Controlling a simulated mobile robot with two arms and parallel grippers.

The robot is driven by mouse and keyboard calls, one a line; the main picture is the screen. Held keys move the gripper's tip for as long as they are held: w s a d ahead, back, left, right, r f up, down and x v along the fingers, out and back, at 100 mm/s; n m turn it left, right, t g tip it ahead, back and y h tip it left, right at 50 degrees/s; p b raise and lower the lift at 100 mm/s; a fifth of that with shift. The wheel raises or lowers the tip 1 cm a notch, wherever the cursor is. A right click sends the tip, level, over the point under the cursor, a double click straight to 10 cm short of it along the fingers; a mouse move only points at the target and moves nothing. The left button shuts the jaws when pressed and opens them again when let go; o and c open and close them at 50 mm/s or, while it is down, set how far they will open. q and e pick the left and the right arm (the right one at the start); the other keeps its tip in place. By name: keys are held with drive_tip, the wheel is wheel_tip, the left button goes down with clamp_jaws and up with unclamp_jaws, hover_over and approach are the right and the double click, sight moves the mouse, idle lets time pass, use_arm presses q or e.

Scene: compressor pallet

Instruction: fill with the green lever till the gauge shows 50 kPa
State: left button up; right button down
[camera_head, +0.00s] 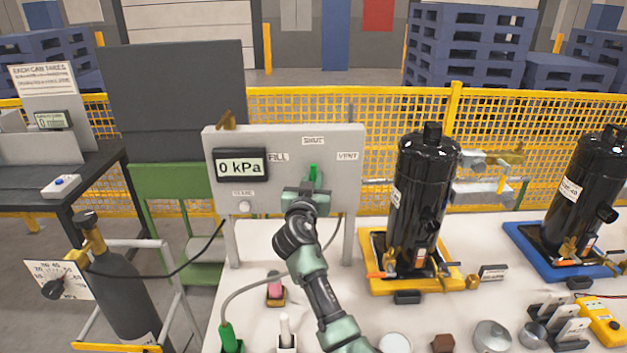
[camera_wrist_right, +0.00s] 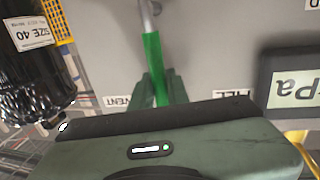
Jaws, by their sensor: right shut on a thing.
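The green lever (camera_head: 313,172) is on the grey panel (camera_head: 222,141), upright below the SHUT label, between FILL on the left and VENT on the right. The gauge (camera_head: 240,165) on the panel reads 0 kPa. My right gripper (camera_head: 311,188) is at the lever and shut on it, hiding part of it in the head view. In the right wrist view the green lever (camera_wrist_right: 153,65) runs down into the gripper (camera_wrist_right: 158,95), with its grey shaft above; the picture is upside down. My left gripper is not in view.
A black compressor (camera_head: 424,185) stands on a yellow tray (camera_head: 380,283) right of the panel; another (camera_head: 585,190) stands on a blue tray (camera_head: 535,262). A dark gas cylinder (camera_head: 118,295) is at left. Small parts crowd the table front. A yellow fence (camera_head: 300,105) runs behind.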

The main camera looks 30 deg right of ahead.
drive_tip(key=shift+f, duration=0.1)
idle(0.7)
drive_tip(key=shift+w+a+f+n+b, duration=0.15)
drive_tip(key=shift+a+n+b, duration=0.2)
drive_tip(key=shift+b, duration=0.35)
drive_tip(key=n+b, duration=0.1)
drive_tip(key=b, duration=0.1)
drive_tip(key=w+a+n+b, duration=0.1)
drive_tip(key=n, duration=0.1)
drive_tip(key=a+f+n+t+b, duration=0.1)
drive_tip(key=n+b, duration=0.1)
drive_tip(key=shift+w+a+h+b, duration=0.25)
drive_tip(key=shift+w+h+b, duration=0.05)
drive_tip(key=shift+w+b, duration=0.05)
drive_tip(key=shift+w+a+f+n+t+b, duration=0.2)
drive_tip(key=shift+a+n+b, duration=0.1)
drive_tip(key=shift+n+b, duration=0.25)
drive_tip(key=shift+w+a+f+n+t+b, duration=0.15)
drive_tip(key=shift+a+n+b, duration=0.2)
drive_tip(key=shift+n, duration=0.25)
drive_tip(key=shift+w+a+f+n+b, duration=0.15)
drive_tip(key=shift+a+f+n+b, duration=0.2)
drive_tip(key=shift+n, duration=0.3)
drive_tip(key=shift+w+a+f+n+b, duration=0.15)
drive_tip(key=shift+n+b, duration=0.25)
drive_tip(key=shift+n, duration=0.25)
drive_tip(key=c, duration=1.4)
unclamp_jaws()
drive_tip(key=shift+r+t, duration=0.15)
drive_tip(key=shift+t, duration=0.1)
